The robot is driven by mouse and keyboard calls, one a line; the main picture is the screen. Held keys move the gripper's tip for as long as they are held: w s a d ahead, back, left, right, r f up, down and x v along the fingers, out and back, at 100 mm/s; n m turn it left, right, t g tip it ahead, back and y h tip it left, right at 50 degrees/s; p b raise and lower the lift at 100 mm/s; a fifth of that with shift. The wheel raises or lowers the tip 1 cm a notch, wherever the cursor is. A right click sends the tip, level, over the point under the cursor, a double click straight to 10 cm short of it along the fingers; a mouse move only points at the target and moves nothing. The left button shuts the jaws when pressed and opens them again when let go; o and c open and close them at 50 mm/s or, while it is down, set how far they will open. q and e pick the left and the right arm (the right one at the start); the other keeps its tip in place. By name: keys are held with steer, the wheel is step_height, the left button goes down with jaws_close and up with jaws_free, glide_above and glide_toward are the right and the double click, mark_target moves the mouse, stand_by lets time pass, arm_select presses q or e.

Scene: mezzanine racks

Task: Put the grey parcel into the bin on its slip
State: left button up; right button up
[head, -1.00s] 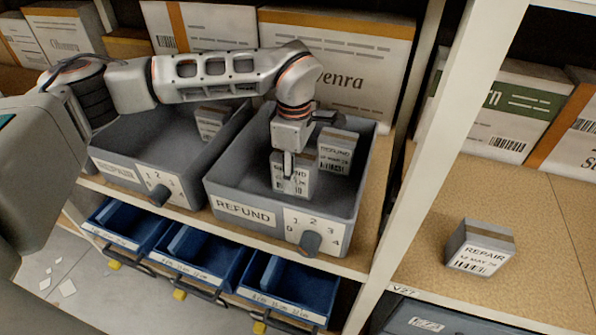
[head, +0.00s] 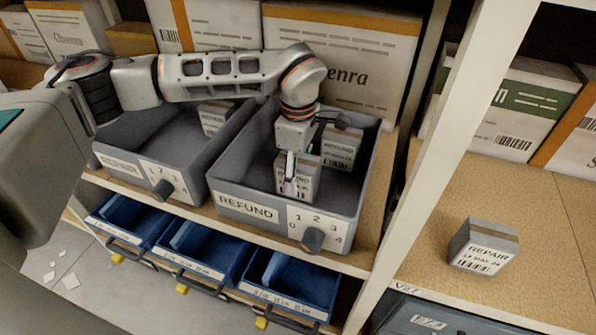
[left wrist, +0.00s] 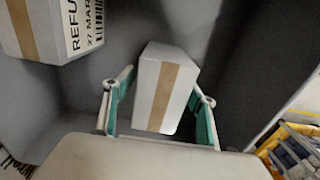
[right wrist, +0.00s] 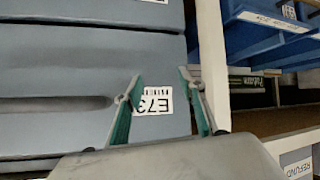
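A grey parcel (head: 300,187) with a white slip stands in the grey bin labelled REFUND (head: 229,205); its slip print is partly covered by my finger. My left gripper (head: 290,172) reaches down into this bin. In the left wrist view its fingers (left wrist: 160,105) are open on either side of the parcel (left wrist: 182,100), with a gap showing on the left. A second parcel with a REFUND slip (head: 341,148) stands behind it in the bin. My right gripper (right wrist: 158,88) is open and empty in the right wrist view, before a blue-grey drawer front.
A second grey bin (head: 128,181) with a partly readable label stands to the left, with a parcel (head: 213,118) inside. A REPAIR parcel (head: 484,247) sits on the right shelf. Blue trays (head: 292,282) hang below the bins. A white rack post (head: 425,150) separates the bays.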

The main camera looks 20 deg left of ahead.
arm_select(q)
steer(key=shift+r+p, duration=0.35)
steer(key=shift+r, duration=4)
